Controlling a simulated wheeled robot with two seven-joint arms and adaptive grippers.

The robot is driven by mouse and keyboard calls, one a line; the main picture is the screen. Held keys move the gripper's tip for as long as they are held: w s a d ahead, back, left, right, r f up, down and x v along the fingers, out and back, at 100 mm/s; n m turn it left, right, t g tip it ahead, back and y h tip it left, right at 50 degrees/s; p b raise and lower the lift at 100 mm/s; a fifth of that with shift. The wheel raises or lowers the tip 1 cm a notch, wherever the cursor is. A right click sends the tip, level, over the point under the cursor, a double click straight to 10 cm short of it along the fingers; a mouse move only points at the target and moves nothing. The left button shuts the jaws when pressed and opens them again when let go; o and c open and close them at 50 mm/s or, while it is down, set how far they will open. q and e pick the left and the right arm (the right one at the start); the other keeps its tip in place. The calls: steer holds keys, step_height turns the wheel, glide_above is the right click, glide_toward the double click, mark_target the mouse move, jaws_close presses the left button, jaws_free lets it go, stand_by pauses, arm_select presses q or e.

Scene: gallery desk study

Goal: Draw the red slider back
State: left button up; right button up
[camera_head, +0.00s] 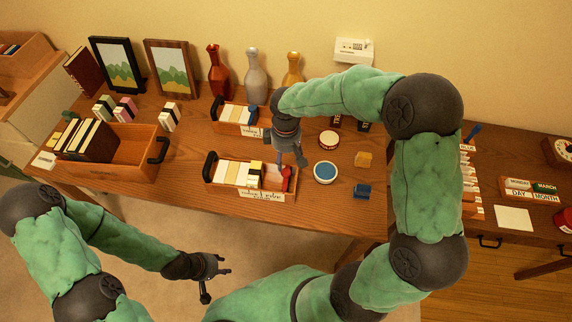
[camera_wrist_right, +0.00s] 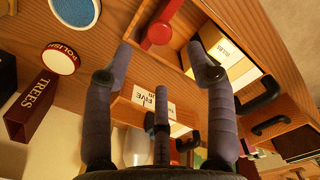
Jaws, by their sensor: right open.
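The red slider (camera_head: 286,178) stands in the right part of the front wooden card tray (camera_head: 216,186), to the right of the cream cards. In the right wrist view the red slider (camera_wrist_right: 158,34) shows as a round knob with an arm, ahead of the gap between my fingertips. My right gripper (camera_head: 290,160) is open and empty, close to the slider; in the right wrist view its fingers (camera_wrist_right: 160,50) stand apart, with no clear contact. My left gripper (camera_head: 218,284) is open and empty, low in front of the desk.
A second card tray (camera_head: 221,116) stands behind. Several tins and blocks, including a blue-topped tin (camera_head: 325,173) and a blue block (camera_head: 362,191), stand to the right. A wooden book crate (camera_head: 130,165) is at left. Vases (camera_head: 255,78) line the back.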

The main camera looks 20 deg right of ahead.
steer(key=shift+r, duration=2.15)
